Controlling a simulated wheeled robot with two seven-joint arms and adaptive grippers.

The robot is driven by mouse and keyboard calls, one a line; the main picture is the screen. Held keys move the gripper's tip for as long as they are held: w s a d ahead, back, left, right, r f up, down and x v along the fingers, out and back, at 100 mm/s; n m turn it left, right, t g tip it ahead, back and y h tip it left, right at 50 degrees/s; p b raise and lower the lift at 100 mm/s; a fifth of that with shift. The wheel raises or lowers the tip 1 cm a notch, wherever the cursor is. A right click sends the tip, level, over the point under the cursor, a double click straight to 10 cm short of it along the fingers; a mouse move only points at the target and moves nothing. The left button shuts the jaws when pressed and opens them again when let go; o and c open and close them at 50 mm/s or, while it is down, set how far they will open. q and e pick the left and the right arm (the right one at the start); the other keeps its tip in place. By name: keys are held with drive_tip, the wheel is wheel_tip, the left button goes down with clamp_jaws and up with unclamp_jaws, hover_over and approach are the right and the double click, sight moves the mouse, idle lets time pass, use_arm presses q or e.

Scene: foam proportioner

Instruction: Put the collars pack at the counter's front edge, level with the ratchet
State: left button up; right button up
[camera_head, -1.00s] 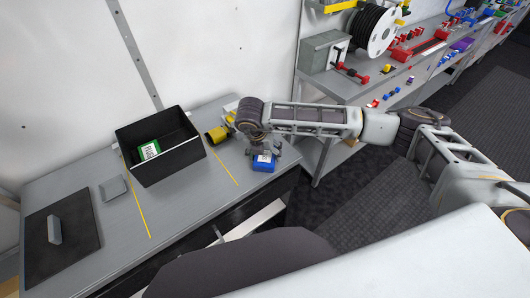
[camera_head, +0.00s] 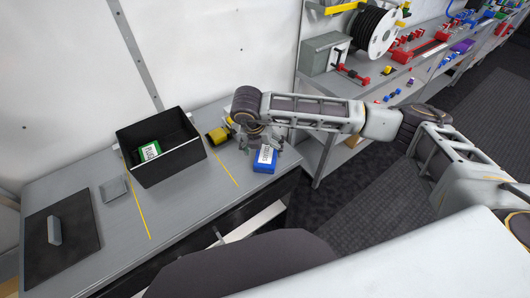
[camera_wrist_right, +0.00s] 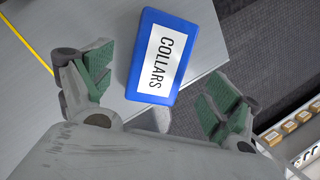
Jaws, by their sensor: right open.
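The blue collars pack (camera_head: 264,165) lies flat on the grey counter (camera_head: 190,205), close to its front edge at the right end, white label up. The right wrist view shows the pack (camera_wrist_right: 183,22) between and beyond the spread fingers, touching neither. My right gripper (camera_head: 262,144) is open and empty just above and behind the pack; its fingers (camera_wrist_right: 160,88) show green pads. My left gripper is not in view. A yellow and black item (camera_head: 217,135) lies behind the pack to the left; I cannot tell whether it is the ratchet.
A black bin (camera_head: 178,167) holding a green pack (camera_head: 149,151) stands left of the pack. Yellow lines (camera_head: 222,168) cross the counter. A dark plate with a grey handle (camera_head: 54,230) lies at the far left. Beyond the right end is a floor gap (camera_head: 295,195), then another bench.

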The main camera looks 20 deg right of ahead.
drive_tip(key=v, duration=0.8)
drive_tip(key=shift+b, duration=0.3)
drive_tip(key=shift+a, duration=0.1)
